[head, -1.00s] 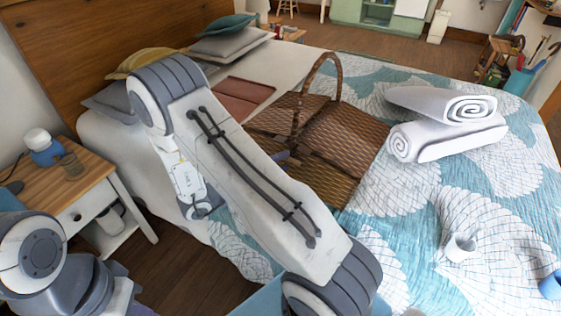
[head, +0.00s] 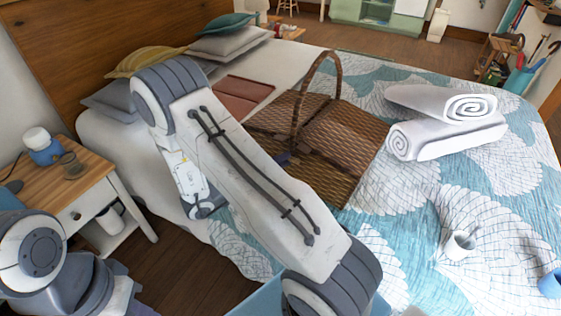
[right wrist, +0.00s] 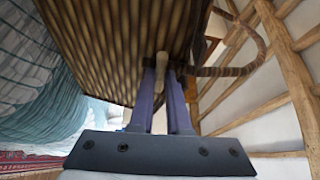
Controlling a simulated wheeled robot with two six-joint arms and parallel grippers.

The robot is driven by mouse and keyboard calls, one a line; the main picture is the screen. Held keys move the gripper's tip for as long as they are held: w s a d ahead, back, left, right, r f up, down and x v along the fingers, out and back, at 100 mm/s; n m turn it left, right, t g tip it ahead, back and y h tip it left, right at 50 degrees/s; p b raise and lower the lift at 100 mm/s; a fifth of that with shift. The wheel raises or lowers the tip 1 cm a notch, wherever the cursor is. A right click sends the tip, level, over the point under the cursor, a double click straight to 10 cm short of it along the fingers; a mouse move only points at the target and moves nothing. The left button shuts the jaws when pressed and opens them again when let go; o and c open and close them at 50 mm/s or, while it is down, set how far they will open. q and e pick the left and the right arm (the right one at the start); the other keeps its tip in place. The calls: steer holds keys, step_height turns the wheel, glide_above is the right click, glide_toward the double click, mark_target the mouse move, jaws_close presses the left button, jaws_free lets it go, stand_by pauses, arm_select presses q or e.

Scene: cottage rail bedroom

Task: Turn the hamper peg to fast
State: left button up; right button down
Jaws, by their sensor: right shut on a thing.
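The brown wicker hamper (head: 345,137) with its tall arched handle (head: 339,75) stands on the bed. My right gripper (head: 284,158) is at the hamper's near left side, partly hidden behind my own arm in the head view. In the right wrist view, the fingers of my right gripper (right wrist: 161,85) are shut on a small pale tan peg (right wrist: 162,60), next to the hamper's woven surface (right wrist: 110,40). The peg's exact turn is hard to read there, and it is not clear in the head view. My left gripper is not in view.
A reddish-brown flat item (head: 243,92) and pillows (head: 228,42) lie behind. A nightstand (head: 85,185) stands at left.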

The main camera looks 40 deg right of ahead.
steer(key=shift+s+d+f+n+t+h+p, duration=0.2)
steer(key=shift+n+t+h, duration=0.75)
steer(key=shift+n, duration=2.6)
steer(key=shift+s+a+f+n+t+h+p, duration=0.2)
steer(key=shift+n+t, duration=1.6)
steer(key=shift+n, duration=1.8)
steer(key=shift+s+d+f+n+t+h+p, duration=0.15)
steer(key=shift+n+t+h+p, duration=0.3)
steer(key=shift+n+t, duration=2)
steer(key=n+g, duration=0.1)
steer(key=n, duration=0.1)
steer(key=shift+w+n+g, duration=0.1)
steer(key=shift+n+g, duration=0.3)
steer(key=c, duration=0.9)
jaws_free()
steer(key=shift+r, duration=0.1)
steer(key=b+v, duration=0.1)
steer(key=v, duration=0.9)
steer(key=shift+a+b, duration=0.25)
steer(key=shift+b, duration=0.15)
